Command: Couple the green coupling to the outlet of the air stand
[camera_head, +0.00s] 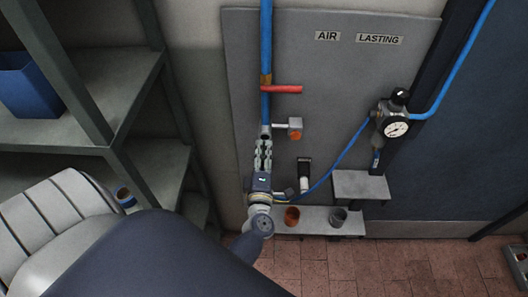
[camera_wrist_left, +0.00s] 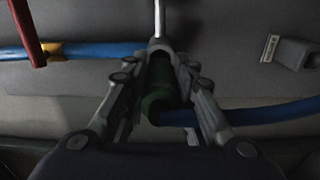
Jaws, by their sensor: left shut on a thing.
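My left gripper (camera_head: 263,150) reaches up along the grey wall panel, just below the lower end of the blue air pipe (camera_head: 265,105). In the left wrist view its fingers are shut on the green coupling (camera_wrist_left: 158,88), with a blue hose (camera_wrist_left: 250,115) running off to the right. The pipe's metal end, the outlet (camera_wrist_left: 159,44), is close to the coupling's far end. The fingers partly cover the coupling, and I cannot tell whether it touches the outlet. In the head view the coupling is hidden by the gripper. My right gripper is not in view.
A red lever (camera_head: 282,89) sits on the pipe, above a small box with an orange face (camera_head: 295,128). A black-topped fitting (camera_head: 304,170) and a ledge with cups (camera_head: 315,228) are lower right. A gauge regulator (camera_head: 393,122) is at right; shelving (camera_head: 80,135) stands left.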

